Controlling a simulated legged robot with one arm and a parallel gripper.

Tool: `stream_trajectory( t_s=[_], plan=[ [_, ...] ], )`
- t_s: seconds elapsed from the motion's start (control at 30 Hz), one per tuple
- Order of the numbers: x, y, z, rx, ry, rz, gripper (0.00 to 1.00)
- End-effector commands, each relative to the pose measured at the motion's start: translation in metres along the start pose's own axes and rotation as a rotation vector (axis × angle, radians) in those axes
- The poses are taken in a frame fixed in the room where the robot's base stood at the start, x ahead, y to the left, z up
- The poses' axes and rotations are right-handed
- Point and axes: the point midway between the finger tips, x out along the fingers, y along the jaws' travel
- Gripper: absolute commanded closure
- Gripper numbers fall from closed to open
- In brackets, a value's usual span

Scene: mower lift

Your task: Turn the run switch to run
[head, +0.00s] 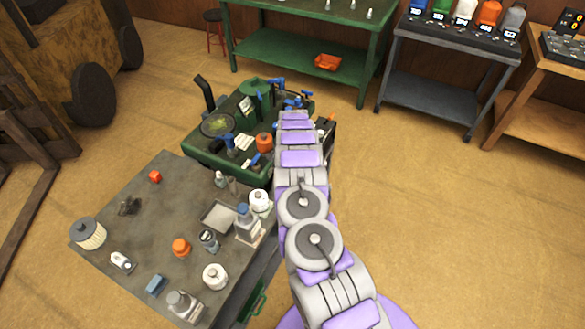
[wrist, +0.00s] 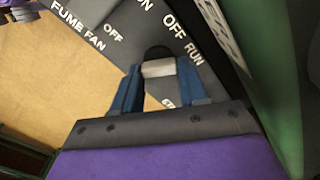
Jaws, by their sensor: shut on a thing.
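In the wrist view, my gripper (wrist: 158,80) has its two blue fingers closed on a short light-grey switch lever (wrist: 158,68). The lever is on a dark panel (wrist: 128,55) with white lettering. "OFF" stands just above the lever and "RUN" to its upper right. The lever's exact setting is hard to tell because the fingers hide its sides. In the head view, a dark panel (head: 327,135) shows beside the green mower deck (head: 215,145). My arm covers the gripper and switch there.
The panel also carries a "FUME FAN" label with its own "OFF" and "ON" marks. A green wall (wrist: 262,60) runs close on the right. In the head view, a cluttered grey workbench (head: 140,210) is at lower left. Open floor (head: 450,220) lies to the right.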

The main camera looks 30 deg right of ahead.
Motion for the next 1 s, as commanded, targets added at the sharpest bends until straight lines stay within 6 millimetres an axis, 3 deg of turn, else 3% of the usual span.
stream_trajectory(
  t_s=[0.5,0.53,0.77,1.0],
  plan=[
    [-0.0013,-0.0023,0.0001,0.019,0.001,-0.006,0.88],
    [-0.0014,-0.0023,0.0001,0.019,0.001,-0.006,0.55],
    [-0.0007,-0.0013,0.0001,0.018,0.001,-0.003,0.33],
    [-0.0008,-0.0008,0.0000,0.018,0.000,-0.002,0.32]
  ],
)
